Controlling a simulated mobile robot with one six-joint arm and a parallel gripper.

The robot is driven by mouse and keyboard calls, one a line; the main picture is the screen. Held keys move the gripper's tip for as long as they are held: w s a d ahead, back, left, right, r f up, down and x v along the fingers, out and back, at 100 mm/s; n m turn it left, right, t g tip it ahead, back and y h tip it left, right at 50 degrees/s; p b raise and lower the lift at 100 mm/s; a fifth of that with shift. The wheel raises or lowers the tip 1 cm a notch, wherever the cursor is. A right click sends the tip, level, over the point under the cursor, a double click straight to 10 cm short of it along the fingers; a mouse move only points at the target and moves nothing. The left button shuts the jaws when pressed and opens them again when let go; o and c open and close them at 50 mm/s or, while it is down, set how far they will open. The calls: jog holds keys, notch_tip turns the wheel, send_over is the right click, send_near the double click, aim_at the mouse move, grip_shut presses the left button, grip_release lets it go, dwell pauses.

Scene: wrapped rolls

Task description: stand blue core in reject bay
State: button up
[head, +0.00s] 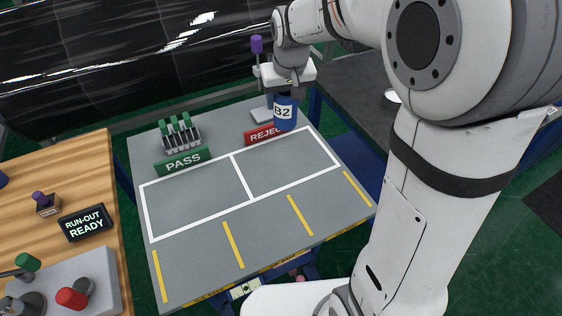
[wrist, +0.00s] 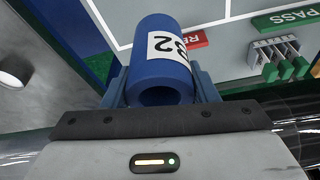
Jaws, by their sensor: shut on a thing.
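The blue core (head: 285,118), with a white B2 label, is upright in the head view. My gripper (head: 287,92) is shut on its upper end from above. The core also fills the middle of the wrist view (wrist: 160,75), its hollow end facing the camera between the fingers (wrist: 160,92). The reject bay (head: 290,162) is the empty right-hand white-outlined rectangle on the grey table. The core appears over the bay's back edge, overlapping the red REJECT sign (head: 259,135). I cannot tell whether its lower end touches the table.
The green PASS sign (head: 182,161) and a rack with green-topped pieces (head: 180,136) stand behind the empty left bay (head: 195,197). A purple-topped post (head: 257,46) rises behind my gripper. A wooden bench (head: 75,190) with a RUN-OUT READY display (head: 85,223) is at left.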

notch_tip(320, 180, down, 14)
jog(key=b, duration=0.3)
jog(key=shift+a+f, duration=0.1)
jog(key=shift+a, duration=0.05)
dwell(0.4)
jog(key=shift+f+b, duration=0.15)
jog(key=shift+b, duration=0.15)
jog(key=o, duration=1)
jog(key=shift+o, duration=0.2)
